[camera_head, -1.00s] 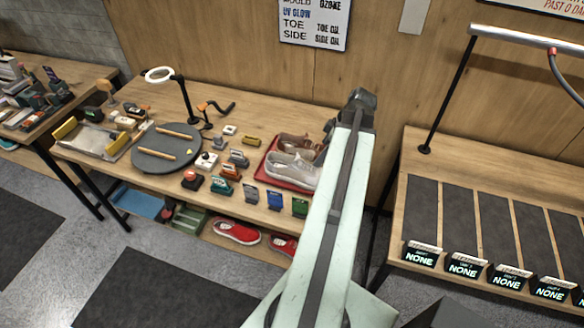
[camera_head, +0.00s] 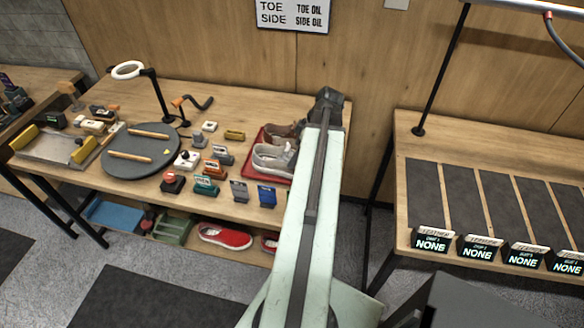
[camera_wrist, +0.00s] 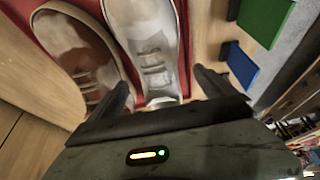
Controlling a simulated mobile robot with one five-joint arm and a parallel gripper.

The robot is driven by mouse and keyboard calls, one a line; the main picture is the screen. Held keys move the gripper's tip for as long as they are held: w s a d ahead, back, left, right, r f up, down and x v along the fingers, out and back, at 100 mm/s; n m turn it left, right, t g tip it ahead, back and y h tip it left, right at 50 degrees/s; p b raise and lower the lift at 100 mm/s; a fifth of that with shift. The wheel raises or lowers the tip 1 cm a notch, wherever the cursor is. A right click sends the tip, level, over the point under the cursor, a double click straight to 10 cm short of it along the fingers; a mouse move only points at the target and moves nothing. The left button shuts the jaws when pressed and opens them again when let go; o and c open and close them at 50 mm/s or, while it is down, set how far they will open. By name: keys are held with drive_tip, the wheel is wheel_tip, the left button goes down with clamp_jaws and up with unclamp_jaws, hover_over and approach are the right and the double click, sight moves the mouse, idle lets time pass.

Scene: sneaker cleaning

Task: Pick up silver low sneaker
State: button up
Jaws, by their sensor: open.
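The silver low sneaker (camera_head: 272,158) sits on a red tray (camera_head: 254,172) at the right end of the workbench. A brown sneaker (camera_head: 282,133) lies beside it on the tray, further back. In the wrist view, the silver sneaker (camera_wrist: 146,42) shows at top centre, with the brown sneaker (camera_wrist: 80,50) to its left. My gripper (camera_wrist: 163,88) is open. Its two dark fingers stand apart, with the silver sneaker's near end between or just beyond them; contact cannot be told. In the head view, my arm's end hides the tray's right side.
Blue (camera_head: 267,196) and green (camera_wrist: 264,18) blocks stand near the tray. A round dark turntable (camera_head: 140,165) and several small tools fill the bench's left. Red shoes (camera_head: 225,236) lie on the shelf below. A rack with dark pads (camera_head: 436,196) stands at right.

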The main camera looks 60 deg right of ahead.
drive_tip(key=b+x, duration=0.4)
drive_tip(key=x, duration=0.1)
drive_tip(key=shift+d+f+b, duration=0.15)
drive_tip(key=shift+d+b, duration=0.1)
drive_tip(key=shift+b, duration=0.1)
drive_tip(key=shift+w, duration=0.1)
drive_tip(key=shift+r, duration=0.25)
drive_tip(key=c, duration=1.9)
